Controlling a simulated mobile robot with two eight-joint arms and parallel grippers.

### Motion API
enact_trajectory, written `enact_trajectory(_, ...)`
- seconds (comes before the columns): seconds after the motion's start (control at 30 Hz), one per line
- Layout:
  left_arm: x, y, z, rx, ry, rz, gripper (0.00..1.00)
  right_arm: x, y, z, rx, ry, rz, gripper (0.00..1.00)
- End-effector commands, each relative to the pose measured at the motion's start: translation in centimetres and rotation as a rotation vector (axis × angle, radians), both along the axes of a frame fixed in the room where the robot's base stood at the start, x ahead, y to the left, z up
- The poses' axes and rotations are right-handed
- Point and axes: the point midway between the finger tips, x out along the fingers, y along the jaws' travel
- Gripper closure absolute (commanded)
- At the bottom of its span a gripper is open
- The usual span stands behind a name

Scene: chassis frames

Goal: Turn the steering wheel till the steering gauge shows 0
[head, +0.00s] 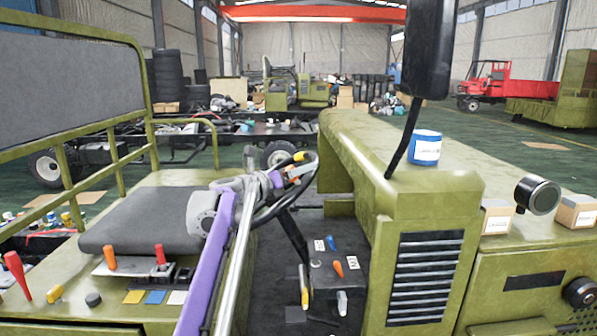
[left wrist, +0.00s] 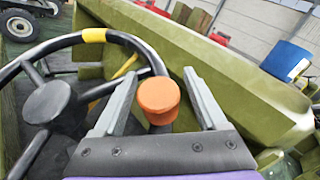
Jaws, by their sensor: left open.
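The steering wheel (head: 264,214) has a black rim with a yellow mark near its top. In the left wrist view the steering wheel (left wrist: 47,102) shows its round grey hub at the left, and the yellow mark is on the upper rim. An orange knob (left wrist: 158,97) stands on the rim. My left gripper (head: 290,176) is open at the wheel's upper right rim. In the left wrist view its fingers lie on either side of the orange knob, apart from it as far as I can see. I cannot make out a steering gauge reading. My right gripper is not in view.
A grey seat (head: 140,222) and a panel with red and orange levers are left of the wheel. The green hood (head: 350,150) rises at right, with a blue can (head: 425,148) on it. Small levers (head: 337,268) stand below the wheel. A black mirror hangs at upper right.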

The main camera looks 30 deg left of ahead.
Motion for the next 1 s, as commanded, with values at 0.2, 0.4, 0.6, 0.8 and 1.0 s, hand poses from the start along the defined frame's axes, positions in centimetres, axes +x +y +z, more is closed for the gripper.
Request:
enact_trajectory(0.2, -0.03, 0.02, -0.02, 0.000, 0.000, 0.000, 0.53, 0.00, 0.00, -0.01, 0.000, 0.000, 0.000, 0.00)
enact_trajectory(0.4, -0.03, 0.03, -0.01, 0.000, 0.000, 0.000, 0.89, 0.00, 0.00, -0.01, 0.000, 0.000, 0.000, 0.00)
enact_trajectory(0.6, -0.05, 0.02, 0.00, 0.000, 0.000, 0.000, 1.00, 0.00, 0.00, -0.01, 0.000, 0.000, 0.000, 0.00)
enact_trajectory(0.8, -0.05, 0.01, 0.00, 0.000, 0.000, 0.000, 1.00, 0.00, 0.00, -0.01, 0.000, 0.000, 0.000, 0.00)
enact_trajectory(1.0, -0.05, 0.02, 0.01, 0.000, 0.000, 0.000, 1.00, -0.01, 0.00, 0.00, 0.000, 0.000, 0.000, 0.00)
